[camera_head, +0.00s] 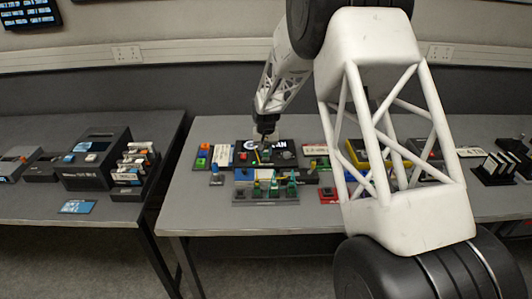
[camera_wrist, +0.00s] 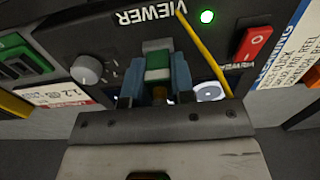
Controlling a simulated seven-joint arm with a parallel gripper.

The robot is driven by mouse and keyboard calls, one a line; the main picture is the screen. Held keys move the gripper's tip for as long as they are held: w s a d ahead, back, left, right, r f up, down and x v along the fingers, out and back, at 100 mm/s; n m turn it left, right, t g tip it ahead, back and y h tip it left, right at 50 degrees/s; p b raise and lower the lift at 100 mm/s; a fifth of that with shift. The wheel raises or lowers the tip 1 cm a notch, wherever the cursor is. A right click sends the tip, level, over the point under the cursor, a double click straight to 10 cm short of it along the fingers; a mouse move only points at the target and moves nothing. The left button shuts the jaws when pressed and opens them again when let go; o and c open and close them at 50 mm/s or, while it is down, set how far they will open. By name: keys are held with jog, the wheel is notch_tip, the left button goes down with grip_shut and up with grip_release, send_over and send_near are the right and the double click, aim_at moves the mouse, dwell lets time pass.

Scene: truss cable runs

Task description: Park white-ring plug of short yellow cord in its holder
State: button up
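In the wrist view, my gripper (camera_wrist: 157,82) has its two blue fingers close against the sides of a green plug (camera_wrist: 158,66) with a pale grey end. The plug is in front of the black viewer box's face; whether it is seated in a socket there is hidden. A yellow cord (camera_wrist: 206,52) runs slanting just right of the fingers; its join to the plug is not visible. No white ring can be made out clearly. In the head view, my gripper (camera_head: 265,140) is small, over the viewer box (camera_head: 243,151). A grey rack (camera_head: 265,199) holding several green plugs stands in front.
The viewer's face carries a grey knob (camera_wrist: 86,69), a lit green lamp (camera_wrist: 207,16) and a red switch (camera_wrist: 253,42). Coloured blocks (camera_head: 203,157) stand left of the viewer. The table's front strip (camera_head: 255,221) is clear. A second table with a dark device (camera_head: 95,166) is at left.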

grip_shut()
jog(key=shift+r, duration=0.3)
jog(key=shift+r, duration=2)
jog(key=s+a, duration=0.4)
jog(key=s, duration=0.4)
jog(key=s+a, duration=0.5)
jog(key=s, duration=0.4)
jog(key=shift+s+a, duration=0.3)
jog(key=shift+f, duration=0.2)
